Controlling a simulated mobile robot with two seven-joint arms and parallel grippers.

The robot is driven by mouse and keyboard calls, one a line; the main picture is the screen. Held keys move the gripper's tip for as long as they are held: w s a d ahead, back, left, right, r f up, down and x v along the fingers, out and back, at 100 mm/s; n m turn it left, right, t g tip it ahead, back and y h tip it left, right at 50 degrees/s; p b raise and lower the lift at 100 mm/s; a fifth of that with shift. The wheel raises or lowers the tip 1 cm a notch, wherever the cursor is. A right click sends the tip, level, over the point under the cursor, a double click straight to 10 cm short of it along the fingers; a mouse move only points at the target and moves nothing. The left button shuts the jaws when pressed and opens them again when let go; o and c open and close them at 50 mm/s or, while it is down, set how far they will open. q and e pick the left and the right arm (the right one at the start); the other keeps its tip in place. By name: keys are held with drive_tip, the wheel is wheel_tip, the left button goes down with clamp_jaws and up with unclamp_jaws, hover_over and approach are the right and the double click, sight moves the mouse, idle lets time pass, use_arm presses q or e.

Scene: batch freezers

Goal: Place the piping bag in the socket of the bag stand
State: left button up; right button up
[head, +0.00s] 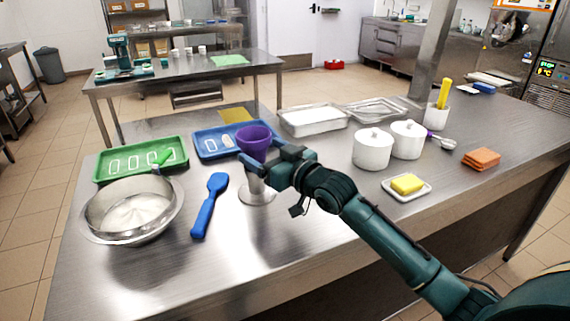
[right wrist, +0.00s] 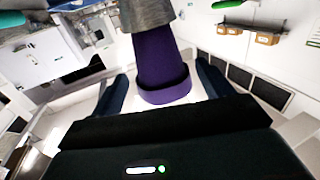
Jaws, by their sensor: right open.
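The purple piping bag (head: 254,138) is upright with its wide mouth up, at the top of the bag stand. The grey metal bag stand (head: 258,195) is on the steel table, partly hidden by my right gripper (head: 266,163). In the right wrist view the bag (right wrist: 162,62) narrows toward the grey socket of the stand (right wrist: 146,13), and its lower end appears to be inside it. My right gripper's fingers are open, one on each side of the bag, with visible gaps. My left gripper is not in view.
A blue spatula (head: 209,205) and a metal bowl (head: 130,222) lie left of the stand. A green tray (head: 183,172) and a blue tray (head: 204,152) are behind. White lidded pots (head: 371,150) and a butter dish (head: 407,194) stand to the right. The front table area is clear.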

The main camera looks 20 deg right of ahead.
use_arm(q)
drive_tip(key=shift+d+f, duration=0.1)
use_arm(e)
drive_tip(key=v, duration=0.8)
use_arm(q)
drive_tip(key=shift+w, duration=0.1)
